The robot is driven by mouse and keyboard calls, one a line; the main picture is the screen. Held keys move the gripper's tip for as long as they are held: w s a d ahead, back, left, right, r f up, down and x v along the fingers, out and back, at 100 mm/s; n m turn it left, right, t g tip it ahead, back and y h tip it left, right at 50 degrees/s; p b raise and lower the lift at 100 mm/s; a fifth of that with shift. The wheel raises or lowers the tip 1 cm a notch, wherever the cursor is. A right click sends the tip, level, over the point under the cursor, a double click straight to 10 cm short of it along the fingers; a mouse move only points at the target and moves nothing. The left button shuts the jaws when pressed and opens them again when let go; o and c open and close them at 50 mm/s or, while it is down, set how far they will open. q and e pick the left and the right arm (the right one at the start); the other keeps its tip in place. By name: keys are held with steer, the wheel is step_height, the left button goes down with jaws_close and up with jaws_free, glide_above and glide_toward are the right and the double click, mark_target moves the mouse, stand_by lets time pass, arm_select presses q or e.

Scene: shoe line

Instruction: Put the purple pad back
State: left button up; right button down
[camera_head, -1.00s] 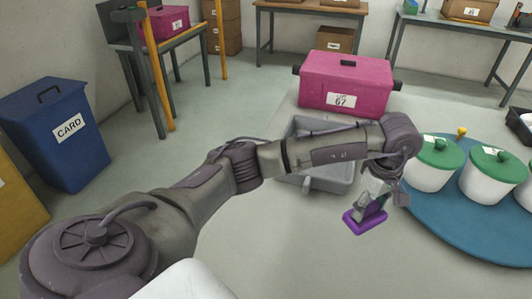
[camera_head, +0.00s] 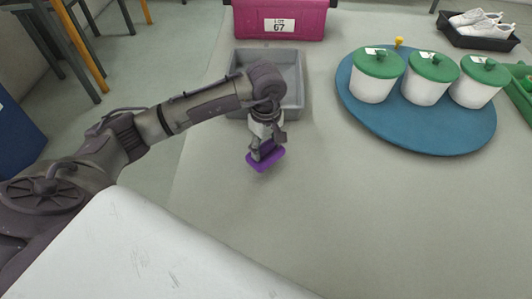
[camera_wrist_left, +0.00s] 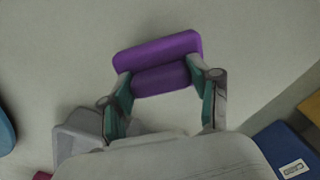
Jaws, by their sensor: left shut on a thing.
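The purple pad (camera_head: 265,161) is a flat block with a raised grip part. My left gripper (camera_head: 266,148) is shut on it and holds it over the bare table in front of the grey tray. In the left wrist view the purple pad (camera_wrist_left: 158,60) sits between the two fingertips of my left gripper (camera_wrist_left: 162,80), which press on the ends of its narrower part. Whether the pad touches the table is hard to tell. My right gripper is not in view.
The grey tray (camera_head: 293,63) stands behind, partly hidden by my arm. A magenta box (camera_head: 305,24) marked 67 is beyond it. A blue round mat (camera_head: 435,138) holds white pots with green lids (camera_head: 432,68). A black tray (camera_head: 482,42) holds white shoes. The table's front middle is clear.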

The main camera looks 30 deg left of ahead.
mark_target(266, 155)
arm_select(q)
step_height(266, 155, down, 4)
steer(key=shift+r, duration=0.15)
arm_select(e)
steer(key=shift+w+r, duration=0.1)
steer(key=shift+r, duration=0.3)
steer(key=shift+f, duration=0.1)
arm_select(q)
steer(key=o, duration=1.2)
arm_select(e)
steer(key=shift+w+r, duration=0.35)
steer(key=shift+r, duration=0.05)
